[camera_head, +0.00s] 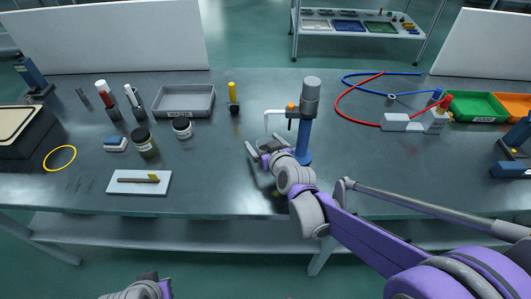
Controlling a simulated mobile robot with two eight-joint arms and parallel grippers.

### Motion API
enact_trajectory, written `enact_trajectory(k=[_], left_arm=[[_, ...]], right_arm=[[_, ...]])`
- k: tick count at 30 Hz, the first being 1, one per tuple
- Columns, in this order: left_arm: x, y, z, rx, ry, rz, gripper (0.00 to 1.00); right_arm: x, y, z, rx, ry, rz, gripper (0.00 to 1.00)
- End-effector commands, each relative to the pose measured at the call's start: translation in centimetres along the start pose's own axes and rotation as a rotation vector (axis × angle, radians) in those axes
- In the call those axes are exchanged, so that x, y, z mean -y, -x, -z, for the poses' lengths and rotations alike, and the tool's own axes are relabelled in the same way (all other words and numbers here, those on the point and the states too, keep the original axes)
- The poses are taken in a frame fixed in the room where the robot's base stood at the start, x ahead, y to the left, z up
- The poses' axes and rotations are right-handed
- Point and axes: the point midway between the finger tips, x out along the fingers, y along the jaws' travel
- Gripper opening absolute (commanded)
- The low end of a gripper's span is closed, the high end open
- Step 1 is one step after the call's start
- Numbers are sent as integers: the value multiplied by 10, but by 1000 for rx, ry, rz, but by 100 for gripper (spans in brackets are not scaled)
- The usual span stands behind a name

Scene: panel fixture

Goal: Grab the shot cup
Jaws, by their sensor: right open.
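I cannot clearly make out a shot cup. A faint pale shape shows near my right gripper's fingers, below the white spout (275,112), but it is too small to tell what it is. The spout comes off a dispenser (305,130) with a grey top and a blue lower column. Whether anything sits between the fingers is unclear. Part of my left gripper (145,289) shows at the bottom edge; its fingers are not clear.
The grey table (220,180) is clear left of my right gripper. A grey tray (184,114), a yellow-topped tool (233,97), jars (145,143) and a white board (138,191) stand left. Red and blue tubing (344,108) and green (476,121) and orange bins lie right.

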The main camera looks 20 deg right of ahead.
Motion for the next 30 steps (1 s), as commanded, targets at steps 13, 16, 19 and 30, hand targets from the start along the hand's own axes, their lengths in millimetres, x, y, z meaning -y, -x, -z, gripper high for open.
enact_trajectory(k=[13,16,19,30], left_arm=[[0,-1,-1,1,0,0,0],[0,-1,-1,0,0,0,0],[0,-1,-1,0,0,0,0],[0,-1,0,0,0,0,0]], right_arm=[[0,-8,0,0,0,0,78],[0,-8,0,0,0,0,60],[0,-8,0,0,0,0,42],[0,-8,0,0,0,0,2]])
